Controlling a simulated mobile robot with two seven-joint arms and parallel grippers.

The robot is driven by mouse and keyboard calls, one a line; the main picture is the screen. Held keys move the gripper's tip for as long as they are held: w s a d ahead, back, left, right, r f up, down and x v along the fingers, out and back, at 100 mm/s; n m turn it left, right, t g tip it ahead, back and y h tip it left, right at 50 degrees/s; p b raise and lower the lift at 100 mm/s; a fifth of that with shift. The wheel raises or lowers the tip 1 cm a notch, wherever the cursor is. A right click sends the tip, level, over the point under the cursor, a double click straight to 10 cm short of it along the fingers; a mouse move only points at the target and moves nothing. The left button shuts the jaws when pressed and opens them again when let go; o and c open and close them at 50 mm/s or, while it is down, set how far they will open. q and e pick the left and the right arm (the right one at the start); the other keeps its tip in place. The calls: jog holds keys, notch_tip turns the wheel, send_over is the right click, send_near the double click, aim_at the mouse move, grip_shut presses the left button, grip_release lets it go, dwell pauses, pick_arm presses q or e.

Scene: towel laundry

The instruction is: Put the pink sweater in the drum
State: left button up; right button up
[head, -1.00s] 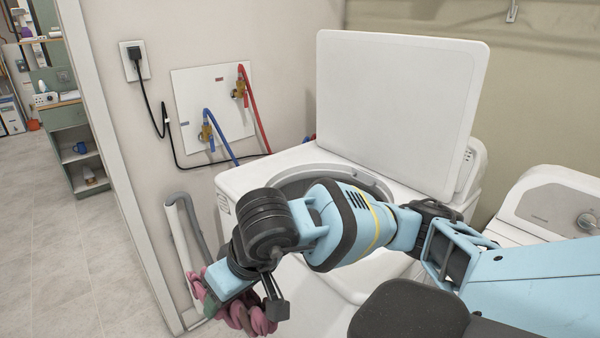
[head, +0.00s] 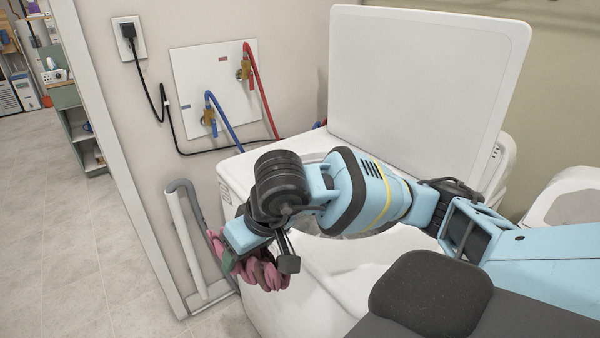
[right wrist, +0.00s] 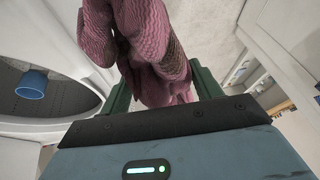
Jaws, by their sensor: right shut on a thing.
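The pink sweater (head: 262,271) hangs bunched from my right gripper (head: 254,262), beside the front left corner of the washer. In the right wrist view the knitted pink sweater (right wrist: 145,45) sits between the green fingers of my right gripper (right wrist: 163,95), which is shut on it. The washer (head: 345,262) has its white lid (head: 425,75) standing open. Its drum (head: 318,222) is mostly hidden behind my right arm in the head view. The drum opening (right wrist: 75,98) shows at the left of the right wrist view, with a blue cylindrical part (right wrist: 32,85) inside. My left gripper is out of view.
A wall stands left of the washer, with a blue hose (head: 226,126), a red hose (head: 262,92) and a power cord. A grey drain hose (head: 190,215) stands beside the washer. A second white machine (head: 570,195) is at the right. The floor at the left is clear.

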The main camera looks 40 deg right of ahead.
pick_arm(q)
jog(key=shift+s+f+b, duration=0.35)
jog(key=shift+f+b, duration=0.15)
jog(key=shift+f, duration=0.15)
pick_arm(e)
jog(key=w+d+m, duration=0.1)
jog(key=w+d, duration=0.5)
jog(key=d, duration=0.6)
jog(key=w+d, duration=0.7)
jog(key=d, duration=0.6)
jog(key=shift+d+f+m+h, duration=0.2)
jog(key=shift+f+m+h, duration=0.1)
jog(key=shift+f+m, duration=0.1)
jog(key=shift+f, duration=0.1)
